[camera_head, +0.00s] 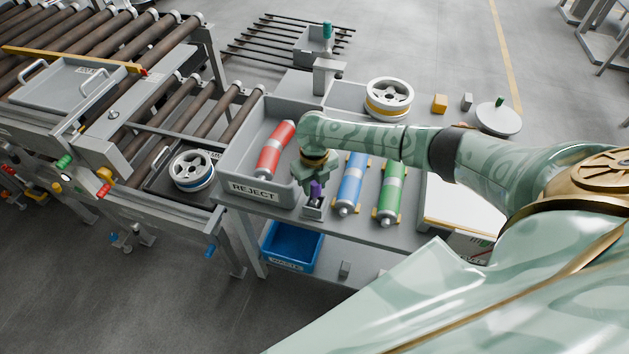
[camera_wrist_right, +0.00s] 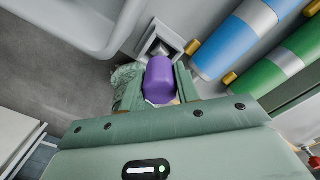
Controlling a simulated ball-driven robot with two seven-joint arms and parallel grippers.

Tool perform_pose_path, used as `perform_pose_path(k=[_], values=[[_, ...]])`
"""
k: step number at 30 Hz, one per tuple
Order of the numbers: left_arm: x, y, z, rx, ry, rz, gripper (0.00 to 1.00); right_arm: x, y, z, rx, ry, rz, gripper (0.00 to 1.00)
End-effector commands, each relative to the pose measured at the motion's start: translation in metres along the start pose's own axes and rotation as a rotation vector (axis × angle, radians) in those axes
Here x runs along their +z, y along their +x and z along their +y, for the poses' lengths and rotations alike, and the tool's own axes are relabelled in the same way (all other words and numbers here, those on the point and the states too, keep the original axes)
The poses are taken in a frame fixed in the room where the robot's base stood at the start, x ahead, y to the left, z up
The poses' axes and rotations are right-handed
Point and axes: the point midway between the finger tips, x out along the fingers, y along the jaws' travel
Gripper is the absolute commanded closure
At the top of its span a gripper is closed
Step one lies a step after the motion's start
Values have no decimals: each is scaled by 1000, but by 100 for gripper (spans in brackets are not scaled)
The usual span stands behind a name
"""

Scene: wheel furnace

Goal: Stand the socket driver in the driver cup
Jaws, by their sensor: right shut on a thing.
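The socket driver, with a purple handle (camera_head: 316,190), is in my right gripper (camera_head: 315,184), which is shut on it. In the right wrist view the purple handle (camera_wrist_right: 159,80) sits between the two fingers (camera_wrist_right: 157,92). The driver cup (camera_head: 313,210) is a small grey square holder at the bench's front edge, right of the REJECT tray. It also shows in the right wrist view (camera_wrist_right: 146,48), just beyond the handle. The driver's lower end is at the cup's opening; how deep it reaches is hidden. My left gripper is out of view.
A REJECT tray (camera_head: 234,176) with a red cylinder (camera_head: 275,150) stands left of the cup. A blue cylinder (camera_head: 351,182) and a green cylinder (camera_head: 391,192) lie close on its right. A blue bin (camera_head: 291,247) is below the bench. Rollers (camera_head: 212,108) run at the left.

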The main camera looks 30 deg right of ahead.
Motion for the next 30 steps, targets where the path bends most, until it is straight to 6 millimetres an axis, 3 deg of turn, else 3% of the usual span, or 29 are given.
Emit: perform_pose_path(k=[6,7,9,20,23,30], values=[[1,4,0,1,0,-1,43,0,5,0,0,0,0,100],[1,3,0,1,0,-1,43,0,5,0,0,0,0,63],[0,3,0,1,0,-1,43,0,4,0,0,0,-1,43],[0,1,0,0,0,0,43,0,-1,0,0,0,-1,43],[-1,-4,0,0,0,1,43,1,-16,0,0,-2,-3,43],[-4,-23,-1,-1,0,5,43,1,-81,0,0,-2,-6,43]])
